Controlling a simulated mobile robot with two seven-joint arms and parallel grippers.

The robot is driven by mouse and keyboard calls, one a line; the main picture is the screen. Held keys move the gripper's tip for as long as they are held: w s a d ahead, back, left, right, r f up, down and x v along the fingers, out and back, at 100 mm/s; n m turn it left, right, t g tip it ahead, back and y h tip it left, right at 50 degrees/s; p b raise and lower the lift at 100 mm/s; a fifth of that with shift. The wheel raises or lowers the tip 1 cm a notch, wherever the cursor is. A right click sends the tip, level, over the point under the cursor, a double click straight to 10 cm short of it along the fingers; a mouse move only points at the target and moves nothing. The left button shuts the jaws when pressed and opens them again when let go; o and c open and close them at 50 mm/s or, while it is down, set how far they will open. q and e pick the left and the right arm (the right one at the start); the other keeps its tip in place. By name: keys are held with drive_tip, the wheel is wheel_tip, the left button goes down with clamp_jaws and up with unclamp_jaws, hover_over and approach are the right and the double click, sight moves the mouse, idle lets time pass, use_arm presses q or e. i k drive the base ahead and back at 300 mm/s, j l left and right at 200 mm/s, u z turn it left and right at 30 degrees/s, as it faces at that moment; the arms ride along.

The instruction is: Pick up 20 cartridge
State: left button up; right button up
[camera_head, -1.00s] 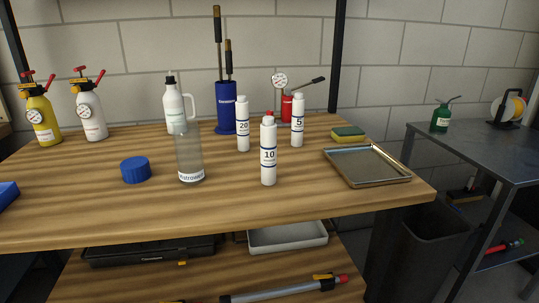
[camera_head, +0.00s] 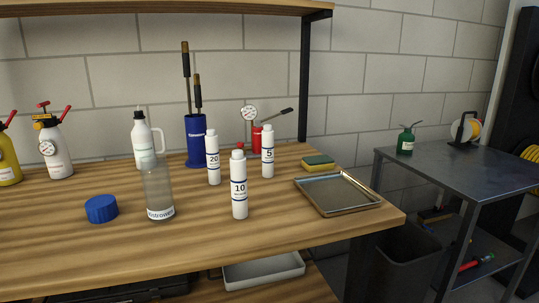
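The 20 cartridge (camera_head: 213,160) is a white bottle with a dark band and the number 20. It stands upright on the wooden workbench (camera_head: 300,233), in front of a blue pump cylinder. The similar 10 cartridge (camera_head: 239,188) stands nearer the front edge, to its right. The 5 cartridge (camera_head: 267,153) stands further right. Neither of my grippers is in the head view.
A clear bottle (camera_head: 157,190) and a blue cap (camera_head: 101,208) stand left of the cartridges. The blue pump (camera_head: 196,140), a red gauge pump (camera_head: 257,139) and a white jug (camera_head: 142,138) stand behind. A metal tray (camera_head: 337,193) and sponge (camera_head: 318,163) lie right.

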sight(211, 143)
drive_tip(key=j+z, duration=0.2)
drive_tip(key=z, duration=0.15)
drive_tip(key=k+j+z, duration=0.1)
drive_tip(key=z, duration=0.25)
drive_tip(key=k+j+z, duration=0.1)
drive_tip(key=z, duration=0.25)
drive_tip(key=j, duration=0.1)
